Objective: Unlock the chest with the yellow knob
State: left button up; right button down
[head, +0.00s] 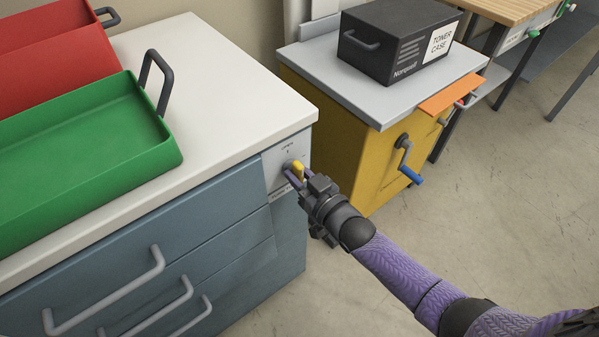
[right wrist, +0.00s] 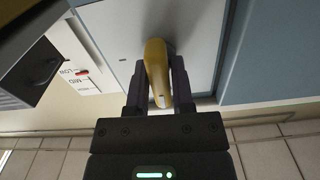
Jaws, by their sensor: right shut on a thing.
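The chest is a blue-grey drawer cabinet (head: 210,216) with a white top, at the left in the head view. The yellow knob (head: 299,169) sits on a light plate (head: 277,164) at the cabinet's upper right front corner. My right gripper (head: 297,175) is at the knob, its fingers on either side of it. In the right wrist view the knob (right wrist: 157,72) lies between the two fingers, which are shut on it. The knob's base is partly hidden by the fingers. My left gripper is not in view.
A green tray (head: 172,157) and a red tray (head: 112,62) stand on the cabinet top. A yellow cabinet (head: 325,128) with a blue-handled crank (head: 411,175) and a black toner case (head: 385,62) stands behind. Floor at the right is clear.

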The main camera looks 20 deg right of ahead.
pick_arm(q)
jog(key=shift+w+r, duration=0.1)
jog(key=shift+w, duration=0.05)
pick_arm(e)
jog(key=shift+w+r+n, duration=0.15)
jog(key=shift+r+n, duration=0.1)
jog(key=shift+n, duration=0.05)
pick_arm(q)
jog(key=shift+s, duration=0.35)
pick_arm(e)
jog(key=c, duration=0.6)
grip_release()
jog(key=shift+o, duration=0.2)
jog(key=shift+w+a+f, duration=0.1)
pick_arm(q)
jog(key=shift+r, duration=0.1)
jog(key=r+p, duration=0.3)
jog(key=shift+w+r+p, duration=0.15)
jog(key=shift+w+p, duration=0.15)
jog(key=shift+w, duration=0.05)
pick_arm(e)
jog(key=v, duration=1)
